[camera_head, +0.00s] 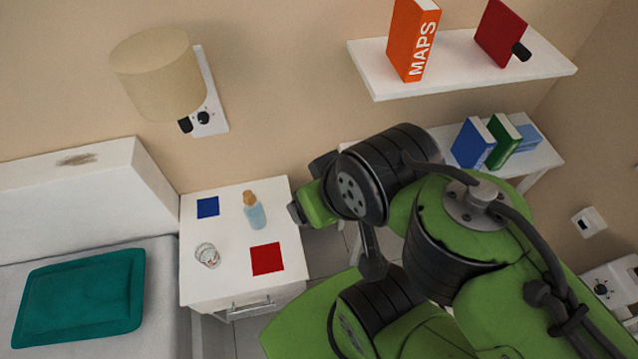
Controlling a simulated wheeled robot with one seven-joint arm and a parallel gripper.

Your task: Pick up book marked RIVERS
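The word RIVERS cannot be read on any book from here. A blue book (473,144) with pale lettering too small to read stands on the lower white shelf at the right. A green book (502,142) stands close to its right, also with unreadable pale marks on its spine. An orange book marked MAPS (411,40) stands upright on the upper shelf. A red book (499,33) stands tilted to its right against a small dark object. My green and black arm fills the lower middle and right. No gripper fingers can be made out.
A white nightstand (230,285) holds a bottle (255,212), a round patterned item (208,256), and blue and red squares. A lamp (160,75) juts from the wall.

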